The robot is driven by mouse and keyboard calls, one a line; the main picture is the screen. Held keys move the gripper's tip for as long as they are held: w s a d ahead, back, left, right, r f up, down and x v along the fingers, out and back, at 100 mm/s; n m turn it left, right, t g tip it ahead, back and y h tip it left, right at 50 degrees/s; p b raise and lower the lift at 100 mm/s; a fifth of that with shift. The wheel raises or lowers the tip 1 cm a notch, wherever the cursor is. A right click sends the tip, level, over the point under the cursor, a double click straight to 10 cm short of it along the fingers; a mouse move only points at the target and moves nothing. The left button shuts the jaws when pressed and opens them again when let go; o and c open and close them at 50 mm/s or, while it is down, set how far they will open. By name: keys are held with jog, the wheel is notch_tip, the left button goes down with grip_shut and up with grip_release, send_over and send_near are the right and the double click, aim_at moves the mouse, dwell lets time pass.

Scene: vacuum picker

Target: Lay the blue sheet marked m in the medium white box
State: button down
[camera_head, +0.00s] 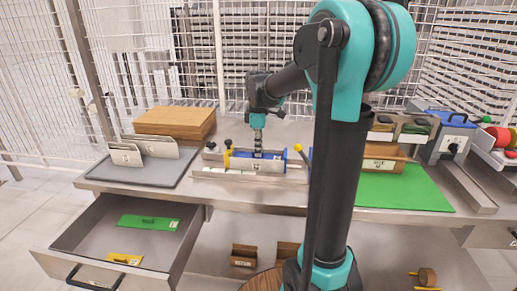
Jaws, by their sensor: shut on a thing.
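My gripper (258,108) is above the middle of the bench. It is shut on a teal-and-dark upright tool (257,121) that points down. The tool's lower end meets a blue piece (272,155), likely the blue sheet, between pale walls of a low holder (266,166). Whether they touch is too small to tell, and no m mark is readable. Two white, labelled box-like pieces, a front one (125,154) and a rear one (159,146), stand on the grey mat at left. I cannot tell which is the medium box.
An open drawer (72,238) at lower left holds a green sheet (149,222) and a small yellow one (124,259). A brown stack (174,122) stands behind the grey mat (150,173).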

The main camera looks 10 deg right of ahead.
jog(key=c, duration=1.6)
grip_release()
jog(key=shift+c, duration=0.4)
jog(key=shift+c, duration=1.1)
jog(key=shift+r, duration=0.1)
notch_tip(320, 180, up, 13)
jog(key=shift+s, duration=0.1)
